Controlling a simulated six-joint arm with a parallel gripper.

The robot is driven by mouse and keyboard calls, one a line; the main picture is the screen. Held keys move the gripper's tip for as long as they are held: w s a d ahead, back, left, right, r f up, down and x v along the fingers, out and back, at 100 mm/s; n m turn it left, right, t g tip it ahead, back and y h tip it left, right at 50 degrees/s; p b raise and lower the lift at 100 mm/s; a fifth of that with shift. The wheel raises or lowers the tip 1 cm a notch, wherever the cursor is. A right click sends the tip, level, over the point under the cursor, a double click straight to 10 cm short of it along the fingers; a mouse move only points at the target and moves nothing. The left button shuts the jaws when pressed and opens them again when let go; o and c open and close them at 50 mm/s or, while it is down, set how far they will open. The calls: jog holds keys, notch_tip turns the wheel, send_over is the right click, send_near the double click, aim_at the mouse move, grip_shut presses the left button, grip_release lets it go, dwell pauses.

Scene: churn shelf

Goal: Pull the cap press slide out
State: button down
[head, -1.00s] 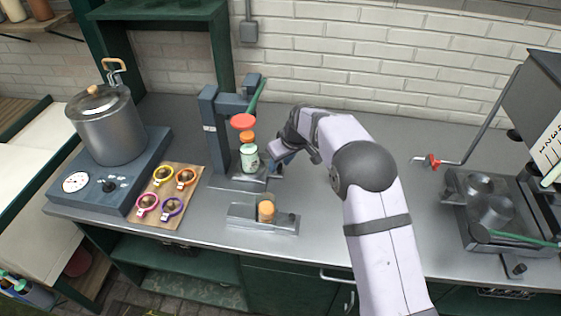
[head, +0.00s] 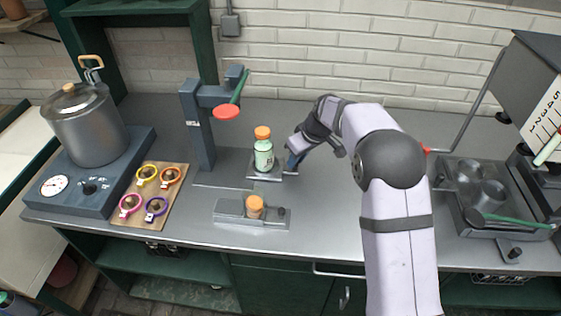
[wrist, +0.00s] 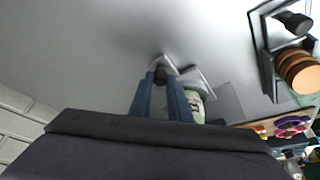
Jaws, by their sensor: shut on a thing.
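The cap press (head: 196,118) stands at the left of mid-counter, with a green lever (head: 240,87) and a red round head (head: 227,112). Its slide (head: 258,178) is a small grey plate extended to the right of the press. An upright pale green bottle (head: 264,157) with an orange cap (head: 263,133) stands on the slide, clear of the red head. My gripper (head: 291,165) is at the slide's right end. In the wrist view, its blue fingers (wrist: 161,78) are shut on a dark knob at the slide's end, beside the bottle (wrist: 195,104).
A holder (head: 228,212) with a stack of orange caps (head: 254,207) sits in front. Left are a board (head: 180,205) with several coloured rings and a burner (head: 60,193) with a pot (head: 85,125). A tray unit (head: 480,225) stands right. The counter right of my gripper is clear.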

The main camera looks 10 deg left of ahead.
jog(key=shift+d+b, duration=0.3)
jog(key=shift+d, duration=1.2)
jog(key=c, duration=1.7)
grip_release()
jog(key=shift+o, duration=0.2)
jog(key=shift+r, duration=0.15)
jog(key=b+v, duration=0.1)
jog(key=v, duration=0.6)
jog(key=shift+b, duration=0.4)
